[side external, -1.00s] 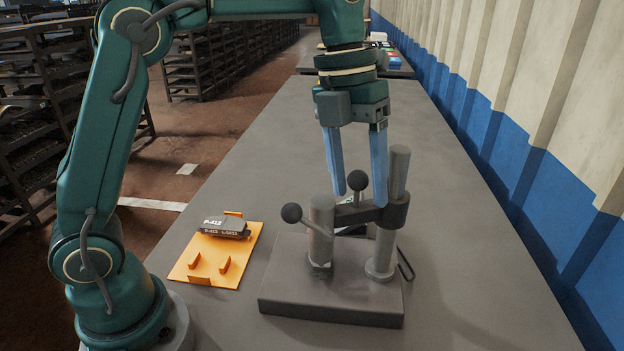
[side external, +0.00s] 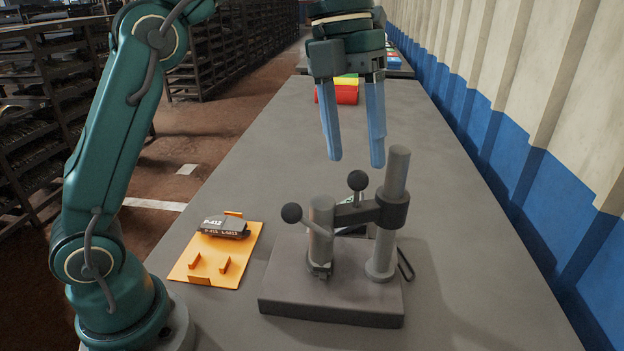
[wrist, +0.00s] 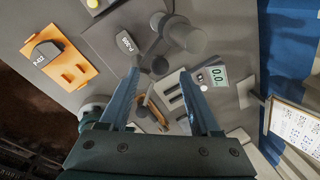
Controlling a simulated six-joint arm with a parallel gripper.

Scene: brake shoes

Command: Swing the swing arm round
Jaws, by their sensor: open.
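The swing arm (side external: 357,213) is a dark bar with a collar around the tall grey post (side external: 397,175). It reaches left to the shorter post (side external: 321,225), which carries a lever with a black ball knob (side external: 291,213). A second ball knob (side external: 357,180) stands up beside the swing arm. My gripper (side external: 356,161) is open and empty, its fingers pointing down above the second knob, apart from the fixture. In the wrist view, a dark ball (wrist: 160,65) shows between the fingertips. The parts behind the posts are partly hidden.
The fixture base (side external: 332,306) sits on the grey table. An orange plate (side external: 205,262) with a dark brake shoe (side external: 224,225) lies to its left. Red, yellow and green boxes (side external: 340,94) stand further back. A digital display (wrist: 212,76) shows in the wrist view.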

